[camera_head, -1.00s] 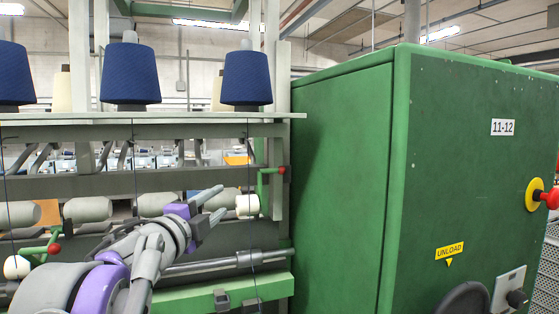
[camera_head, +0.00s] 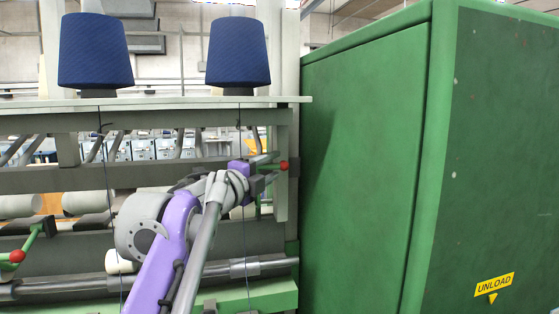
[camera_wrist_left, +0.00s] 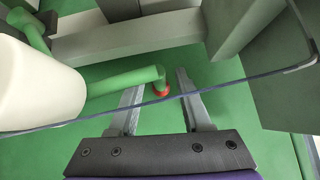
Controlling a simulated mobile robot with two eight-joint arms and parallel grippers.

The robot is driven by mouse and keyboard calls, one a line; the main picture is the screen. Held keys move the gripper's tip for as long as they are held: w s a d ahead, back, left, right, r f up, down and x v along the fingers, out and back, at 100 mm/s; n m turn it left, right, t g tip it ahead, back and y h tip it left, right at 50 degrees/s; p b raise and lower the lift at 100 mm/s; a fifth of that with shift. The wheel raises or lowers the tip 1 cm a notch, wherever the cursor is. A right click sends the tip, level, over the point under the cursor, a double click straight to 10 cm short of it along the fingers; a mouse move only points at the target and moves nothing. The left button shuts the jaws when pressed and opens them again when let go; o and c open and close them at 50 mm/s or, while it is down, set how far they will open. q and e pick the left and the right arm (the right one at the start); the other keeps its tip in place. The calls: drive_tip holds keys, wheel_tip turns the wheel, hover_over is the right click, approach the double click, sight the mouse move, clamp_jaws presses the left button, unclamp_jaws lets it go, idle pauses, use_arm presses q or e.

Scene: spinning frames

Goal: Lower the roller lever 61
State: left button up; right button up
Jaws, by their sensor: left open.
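A green lever with a red ball knob (camera_head: 283,165) is on the spinning frame beside the green cabinet. No number shows on it. In the left wrist view the green lever (camera_wrist_left: 120,84) runs across to its red knob (camera_wrist_left: 161,91), which lies between the spread fingertips. My left gripper (camera_head: 268,169) is open at the knob, and its fingers (camera_wrist_left: 159,88) show one on each side of it. I cannot tell whether they touch it. Most of this lever is hidden behind my gripper in the head view. My right gripper is not in view.
A second green lever with a red knob (camera_head: 17,256) is at the lower left. A large green cabinet (camera_head: 365,150) fills the right side. Blue yarn cones (camera_head: 95,50) stand on the shelf above. A thread (camera_wrist_left: 90,118) crosses the wrist view, near a white roller (camera_wrist_left: 35,85).

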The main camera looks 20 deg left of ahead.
use_arm(q)
drive_tip(key=shift+w+d+r, duration=0.1)
drive_tip(key=shift+w+d, duration=0.05)
drive_tip(key=shift+w, duration=0.75)
drive_tip(key=shift+w+d+r, duration=0.1)
drive_tip(key=shift+w+d, duration=0.05)
drive_tip(key=shift+w, duration=0.75)
drive_tip(key=shift+f, duration=0.1)
clamp_jaws()
